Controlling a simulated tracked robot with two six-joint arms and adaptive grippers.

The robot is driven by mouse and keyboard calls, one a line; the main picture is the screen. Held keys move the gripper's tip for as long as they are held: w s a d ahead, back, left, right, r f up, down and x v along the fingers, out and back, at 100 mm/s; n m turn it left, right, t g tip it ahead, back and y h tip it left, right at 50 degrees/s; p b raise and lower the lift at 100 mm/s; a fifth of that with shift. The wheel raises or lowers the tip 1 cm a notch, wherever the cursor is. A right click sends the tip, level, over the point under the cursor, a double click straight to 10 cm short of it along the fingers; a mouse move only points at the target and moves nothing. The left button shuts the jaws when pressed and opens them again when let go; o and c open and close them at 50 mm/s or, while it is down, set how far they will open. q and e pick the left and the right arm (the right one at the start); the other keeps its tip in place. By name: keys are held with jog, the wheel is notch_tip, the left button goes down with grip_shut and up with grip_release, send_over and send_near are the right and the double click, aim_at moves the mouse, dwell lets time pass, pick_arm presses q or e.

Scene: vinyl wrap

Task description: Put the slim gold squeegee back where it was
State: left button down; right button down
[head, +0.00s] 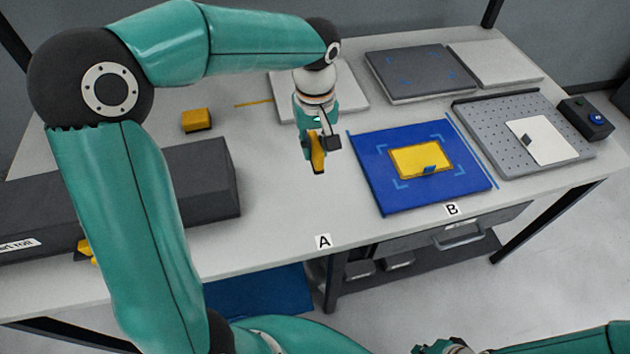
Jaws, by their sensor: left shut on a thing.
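My left gripper (317,155) is above the middle of the table, pointing down. It is shut on a slim gold piece (317,152), which looks like the squeegee and hangs upright between the fingers, partly hidden by them. The bare table lies below and in front of it, near the label A (324,242). My right arm shows only at the bottom right edge; part of what looks like its gripper (432,347) is there, with the fingers out of sight.
A blue mat (375,195) with a yellow sheet (415,158) lies right of the gripper, by label B (452,210). A yellow block (196,120) and thin yellow strip (253,104) lie left. A pale board (350,95) is behind. A dark box (205,180) stands left.

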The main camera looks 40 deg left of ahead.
pick_arm(q)
notch_tip(320, 180, down, 13)
jog(key=shift+a+f+p, duration=0.1)
jog(key=shift+p, duration=0.3)
jog(key=c, duration=1.1)
grip_release()
jog(key=shift+o, duration=0.2)
notch_tip(320, 180, up, 12)
jog(key=shift+r+b, duration=0.1)
jog(key=shift+b, duration=0.25)
